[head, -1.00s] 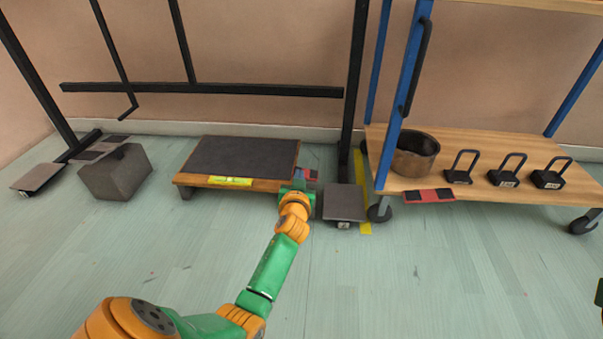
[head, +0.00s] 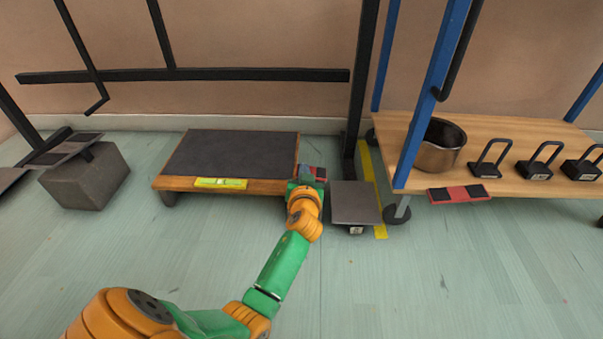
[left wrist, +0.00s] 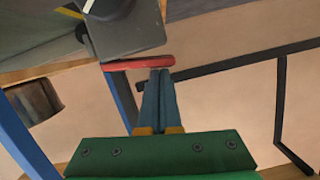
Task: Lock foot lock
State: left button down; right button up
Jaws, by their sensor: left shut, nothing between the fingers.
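A small red and dark pedal (head: 318,172), which looks like the foot lock, sits behind the grey foot plate (head: 355,203) of the black rack. In the left wrist view it appears as a red bar (left wrist: 140,63) along the grey plate's edge. My left gripper (head: 304,184) is low beside the pedal, partly covering it in the head view. In the left wrist view its fingers (left wrist: 159,76) are together and empty, tips at the red bar; I cannot tell whether they touch. My right gripper is out of view.
A low wooden platform (head: 180,184) with a yellow label stands left of the gripper. A blue-framed cart (head: 510,178) stands at right, carrying a metal pot (head: 440,150) and several black padlocks. Another red and black pad (head: 460,194) is at its front edge. Front floor is clear.

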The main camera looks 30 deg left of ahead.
pick_arm(q)
jog(key=shift+f, duration=0.3)
jog(key=shift+s+a+f+n+h+b, duration=0.2)
jog(key=shift+f+n+h+b, duration=0.15)
jog(key=shift+n, duration=0.55)
jog(key=shift+a+n+t+p, duration=0.1)
jog(key=shift+n+t+p, duration=0.25)
jog(key=shift+n, duration=0.15)
jog(key=shift+s+f+n+h, duration=0.1)
jog(key=shift+n+h, duration=0.15)
jog(key=shift+n, duration=0.15)
